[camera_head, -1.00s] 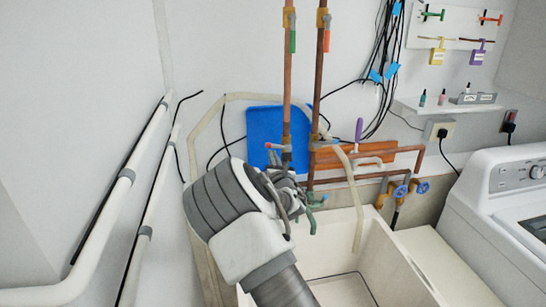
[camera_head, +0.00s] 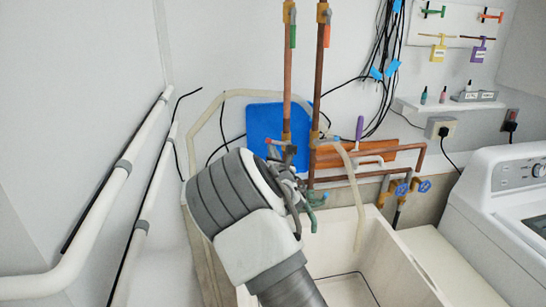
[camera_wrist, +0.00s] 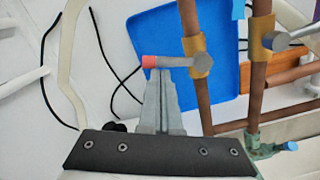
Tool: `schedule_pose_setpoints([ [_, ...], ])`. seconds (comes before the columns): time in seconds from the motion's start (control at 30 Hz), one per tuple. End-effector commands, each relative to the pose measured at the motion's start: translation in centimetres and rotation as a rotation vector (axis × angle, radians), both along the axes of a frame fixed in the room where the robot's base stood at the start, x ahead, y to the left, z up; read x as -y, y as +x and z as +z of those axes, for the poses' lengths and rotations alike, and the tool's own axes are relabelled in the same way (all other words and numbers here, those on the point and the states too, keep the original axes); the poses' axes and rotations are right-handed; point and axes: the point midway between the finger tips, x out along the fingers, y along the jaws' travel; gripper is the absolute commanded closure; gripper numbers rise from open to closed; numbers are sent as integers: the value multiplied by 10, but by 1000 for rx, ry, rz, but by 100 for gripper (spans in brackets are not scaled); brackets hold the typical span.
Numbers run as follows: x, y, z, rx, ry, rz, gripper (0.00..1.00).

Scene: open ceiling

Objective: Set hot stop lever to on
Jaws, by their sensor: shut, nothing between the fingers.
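The hot stop lever (camera_wrist: 178,62) is a grey handle with a red tip on the left copper pipe. In the wrist view it points left, roughly square across the pipe. It also shows small in the head view (camera_head: 279,142), its red end to the left. My gripper (camera_wrist: 163,76) is shut and empty, its fingertips just below the lever's middle. I cannot tell whether they touch it. In the head view my gripper (camera_head: 287,158) is partly hidden by my wrist.
A second grey lever (camera_wrist: 296,35) sits on the right copper pipe (camera_wrist: 259,70). A blue panel (camera_wrist: 150,40) is behind the pipes. A green-tinged faucet (camera_head: 313,197) stands below, over the white sink (camera_head: 395,262). A white washing machine (camera_head: 505,200) is at right.

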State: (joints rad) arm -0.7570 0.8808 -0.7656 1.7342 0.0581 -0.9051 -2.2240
Motion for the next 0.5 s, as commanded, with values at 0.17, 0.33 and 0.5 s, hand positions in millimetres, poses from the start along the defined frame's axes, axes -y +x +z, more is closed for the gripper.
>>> schedule_pose_setpoints([
  [0.17, 1, 0, 3, -14, 93, -1, 100],
  [0.33, 2, 0, 10, -40, 231, 0, 100],
  [0.5, 5, 1, 19, -72, 391, 0, 100],
])
